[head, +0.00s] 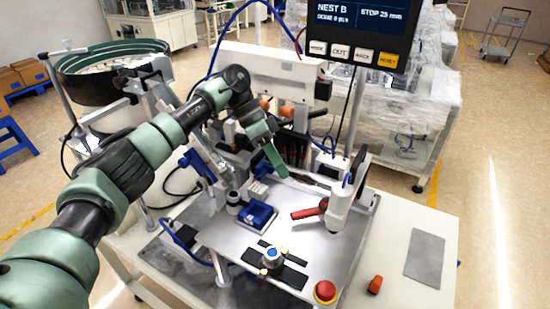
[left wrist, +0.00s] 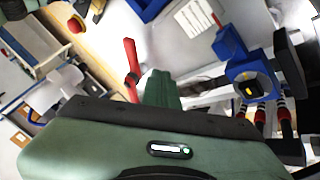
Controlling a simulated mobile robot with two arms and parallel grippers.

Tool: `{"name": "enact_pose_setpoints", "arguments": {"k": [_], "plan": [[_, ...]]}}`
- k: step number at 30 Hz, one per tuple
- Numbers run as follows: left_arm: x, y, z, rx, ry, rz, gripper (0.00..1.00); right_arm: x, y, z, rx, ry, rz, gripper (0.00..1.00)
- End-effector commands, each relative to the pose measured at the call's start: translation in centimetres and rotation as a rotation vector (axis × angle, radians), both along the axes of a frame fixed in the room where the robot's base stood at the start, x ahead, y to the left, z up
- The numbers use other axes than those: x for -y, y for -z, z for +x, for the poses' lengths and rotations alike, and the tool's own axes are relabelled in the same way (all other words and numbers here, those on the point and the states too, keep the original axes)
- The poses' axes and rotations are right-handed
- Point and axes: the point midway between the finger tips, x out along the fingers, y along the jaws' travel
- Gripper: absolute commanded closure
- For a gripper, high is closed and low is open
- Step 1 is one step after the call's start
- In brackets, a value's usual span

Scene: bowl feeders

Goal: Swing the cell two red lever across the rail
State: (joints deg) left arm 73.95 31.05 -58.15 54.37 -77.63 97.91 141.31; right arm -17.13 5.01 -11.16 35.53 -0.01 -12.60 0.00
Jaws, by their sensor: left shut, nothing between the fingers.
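The red lever (head: 306,213) juts out to the left from the foot of a white upright unit (head: 341,207) on the metal plate. In the left wrist view the red lever (left wrist: 131,60) stands just left of my fingers. My left gripper (head: 280,171) is shut and empty, pointing down above the plate, behind and left of the lever. Its closed green fingers (left wrist: 160,88) show apart from the lever in the wrist view. I cannot make out which part is the rail or a cell two label. My right gripper is not in view.
A blue block fixture (head: 258,216) and a blue-topped knob (head: 271,256) stand on the plate. A red stop button (head: 325,291) and an orange-red piece (head: 375,285) lie nearer the front. A display panel (head: 357,30) rises behind. The table's right side is mostly clear.

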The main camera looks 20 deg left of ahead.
Motion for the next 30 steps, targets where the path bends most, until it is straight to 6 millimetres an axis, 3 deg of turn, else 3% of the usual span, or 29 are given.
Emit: {"name": "enact_pose_setpoints", "arguments": {"k": [8,18,30], "plan": [[3.6,4.6,-1.2,-0.004,0.003,0.000,1.00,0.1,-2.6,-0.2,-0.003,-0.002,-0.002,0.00],[5.4,4.5,-4.1,0.000,0.000,0.001,1.00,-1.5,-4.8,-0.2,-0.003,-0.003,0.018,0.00],[5.6,4.7,-4.3,0.000,0.000,0.001,1.00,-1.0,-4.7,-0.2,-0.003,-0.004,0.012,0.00]]}}
